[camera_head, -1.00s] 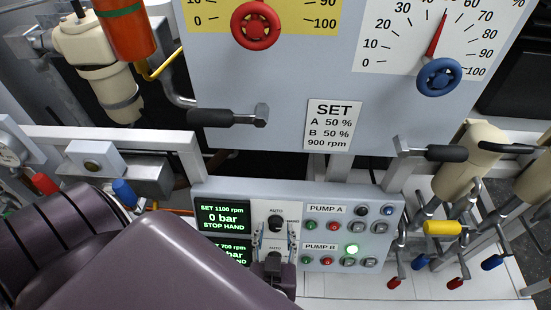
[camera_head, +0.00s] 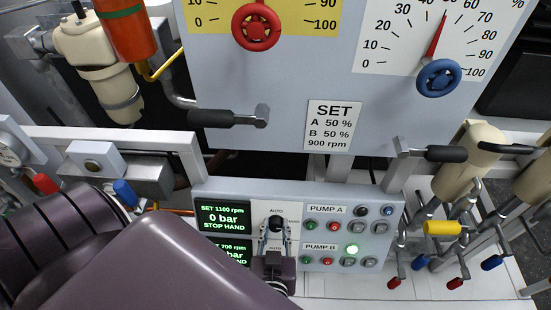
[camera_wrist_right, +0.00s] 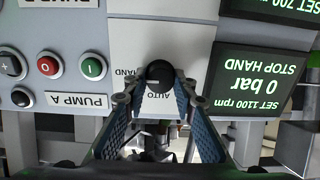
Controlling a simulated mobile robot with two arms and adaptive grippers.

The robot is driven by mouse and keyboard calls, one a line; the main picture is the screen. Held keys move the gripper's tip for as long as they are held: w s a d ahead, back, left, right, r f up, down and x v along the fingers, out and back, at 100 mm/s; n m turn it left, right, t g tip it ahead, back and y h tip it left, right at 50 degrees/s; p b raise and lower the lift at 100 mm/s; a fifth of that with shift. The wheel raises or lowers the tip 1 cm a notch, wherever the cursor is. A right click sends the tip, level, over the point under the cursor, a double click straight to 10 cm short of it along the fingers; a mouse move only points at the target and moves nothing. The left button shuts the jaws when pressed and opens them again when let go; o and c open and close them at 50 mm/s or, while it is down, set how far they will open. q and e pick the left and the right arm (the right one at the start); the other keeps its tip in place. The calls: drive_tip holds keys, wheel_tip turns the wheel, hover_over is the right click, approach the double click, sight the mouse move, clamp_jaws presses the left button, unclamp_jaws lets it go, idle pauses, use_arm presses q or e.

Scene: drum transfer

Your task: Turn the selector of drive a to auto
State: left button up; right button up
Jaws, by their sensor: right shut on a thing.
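The selector of drive A (camera_head: 276,222) is a black knob on a white plate, with AUTO above it and HAND to its right. My right gripper (camera_head: 274,236) reaches it from below and is shut on it. The right wrist view shows the black knob (camera_wrist_right: 160,74) between the tips of the two blue-grey fingers (camera_wrist_right: 160,100). Which way the knob points is hard to tell. The upper display (camera_head: 222,217) reads SET 1100 rpm, 0 bar, STOP HAND. My left gripper is not in view.
The PUMP A buttons (camera_head: 333,225) and PUMP B buttons (camera_head: 335,261) sit close right of the selector; one PUMP B lamp glows green. A second selector below is mostly hidden by my gripper. The gauge panel (camera_head: 270,120) with red and blue handwheels rises behind.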

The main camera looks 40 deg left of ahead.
drive_tip(key=n+p, duration=0.1)
drive_tip(key=n, duration=0.3)
drive_tip(key=shift+a+n, duration=0.1)
drive_tip(key=shift+n, duration=0.2)
drive_tip(key=n+p, duration=0.1)
drive_tip(key=n, duration=0.3)
drive_tip(key=shift+s+h, duration=0.1)
drive_tip(key=shift+h, duration=0.2)
drive_tip(key=n+p, duration=0.1)
drive_tip(key=n, duration=0.3)
drive_tip(key=shift+a+n+t, duration=0.1)
drive_tip(key=shift+n+t, duration=0.2)
drive_tip(key=shift+n, duration=0.1)
drive_tip(key=shift+f+n+p, duration=0.1)
drive_tip(key=shift+n+p, duration=0.3)
drive_tip(key=shift+n, duration=1.6)
drive_tip(key=o, duration=1.2)
drive_tip(key=shift+c, duration=0.2)
drive_tip(key=shift+s, duration=0.1)
